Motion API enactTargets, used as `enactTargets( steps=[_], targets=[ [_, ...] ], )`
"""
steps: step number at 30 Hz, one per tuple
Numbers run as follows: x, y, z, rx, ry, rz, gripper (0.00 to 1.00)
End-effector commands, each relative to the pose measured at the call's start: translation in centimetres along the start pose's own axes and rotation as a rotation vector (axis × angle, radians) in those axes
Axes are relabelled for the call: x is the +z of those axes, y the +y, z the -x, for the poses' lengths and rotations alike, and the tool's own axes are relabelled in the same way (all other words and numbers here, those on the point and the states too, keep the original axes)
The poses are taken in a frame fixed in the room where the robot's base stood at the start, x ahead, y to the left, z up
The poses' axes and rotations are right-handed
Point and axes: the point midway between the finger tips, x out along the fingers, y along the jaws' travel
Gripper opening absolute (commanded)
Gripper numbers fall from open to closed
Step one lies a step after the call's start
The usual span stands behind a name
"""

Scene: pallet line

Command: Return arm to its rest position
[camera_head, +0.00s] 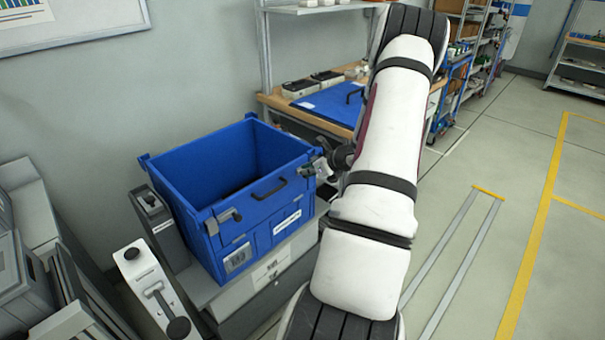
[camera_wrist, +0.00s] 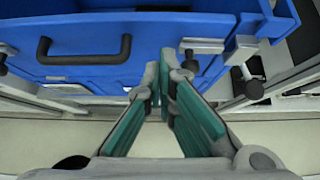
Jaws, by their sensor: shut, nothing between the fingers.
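My gripper (camera_wrist: 165,85) is shut and empty, its green-padded fingers meeting near the front of a blue crate. In the head view my gripper (camera_head: 322,168) shows only in part, beside the crate's right corner; my white arm hides the rest. The blue crate (camera_head: 222,222) stands upright on a grey stand, and its inside looks dark and empty where I can see it. In the wrist view the crate's wall (camera_wrist: 190,30) with its black handle lies beyond my fingers. I cannot tell whether the fingers touch the crate.
A workbench with a blue mat (camera_head: 333,104) stands behind the crate, partly behind my arm. Grey equipment with a lever (camera_head: 150,290) stands at the lower left. Shelves (camera_head: 580,65) stand at the back right. The floor (camera_head: 480,250) on the right is clear, with yellow lines.

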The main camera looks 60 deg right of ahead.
Motion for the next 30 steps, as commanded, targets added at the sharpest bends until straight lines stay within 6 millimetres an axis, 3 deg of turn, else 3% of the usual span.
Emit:
enactTargets(
  steps=[6,12,25,28,30],
  targets=[
    [0.3,0.0,4.0,-0.001,0.002,0.0,0.0],
    [0.6,0.0,6.8,0.0,0.001,-0.002,0.0],
    [0.8,0.2,7.8,0.004,0.002,0.003,0.0],
    [2.1,1.5,7.7,0.029,0.003,0.058,0.0],
    [4.1,3.6,7.7,0.068,0.006,0.148,0.0]
  ],
)
